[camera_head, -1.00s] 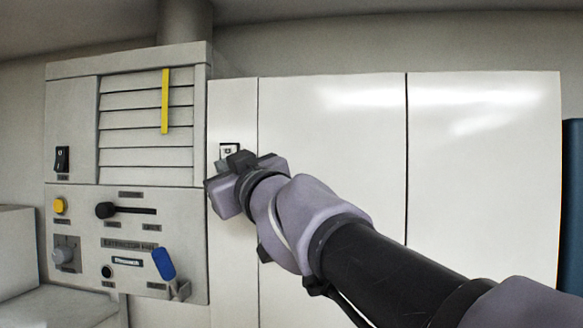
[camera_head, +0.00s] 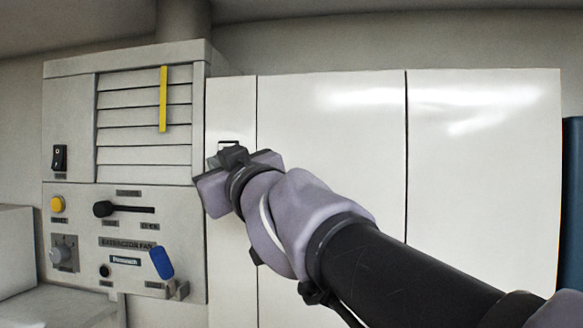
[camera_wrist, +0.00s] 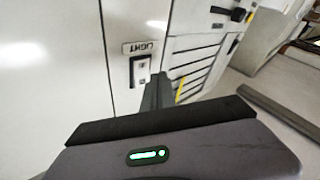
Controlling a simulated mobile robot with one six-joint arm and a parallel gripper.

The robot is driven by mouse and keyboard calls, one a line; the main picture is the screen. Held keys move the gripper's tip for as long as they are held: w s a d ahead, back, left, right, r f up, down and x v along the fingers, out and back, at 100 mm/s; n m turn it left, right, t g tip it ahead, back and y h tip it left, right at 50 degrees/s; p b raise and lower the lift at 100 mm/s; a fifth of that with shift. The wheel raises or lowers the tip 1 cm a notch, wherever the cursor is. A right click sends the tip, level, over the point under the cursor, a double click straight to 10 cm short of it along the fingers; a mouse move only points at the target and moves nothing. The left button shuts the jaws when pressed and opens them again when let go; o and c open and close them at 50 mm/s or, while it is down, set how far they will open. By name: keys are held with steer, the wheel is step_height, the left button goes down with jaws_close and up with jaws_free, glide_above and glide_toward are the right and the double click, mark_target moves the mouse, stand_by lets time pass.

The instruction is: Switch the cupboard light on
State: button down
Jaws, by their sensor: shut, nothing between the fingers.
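The light switch (camera_wrist: 140,72) is a small white rocker in a dark frame on the narrow white panel at the cupboard's left side. Its LIGHT label (camera_wrist: 139,47) reads upside down in the wrist view. In the head view my gripper hides most of the switch; only the top edge of its plate (camera_head: 228,142) shows. My gripper (camera_wrist: 157,80) is shut and empty, its dark fingers just beside the switch in the wrist view. I cannot tell whether they touch it. The switch's rocker position is too small to read.
A grey extractor fan unit (camera_head: 125,222) stands left of the cupboard, with a black rocker switch (camera_head: 60,157), a yellow button (camera_head: 57,204), a slider (camera_head: 103,209) and a blue-handled lever (camera_head: 161,262). The white cupboard doors (camera_head: 330,140) are shut. A dark blue thing (camera_head: 573,190) stands at far right.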

steer(key=shift+s+a+r+b, duration=0.1)
steer(key=shift+s+r+b, duration=0.1)
steer(key=shift+s, duration=0.95)
steer(key=shift+s+a+r+b, duration=0.1)
steer(key=shift+s+r+b, duration=0.05)
steer(key=shift+s, duration=0.95)
steer(key=shift+d, duration=0.1)
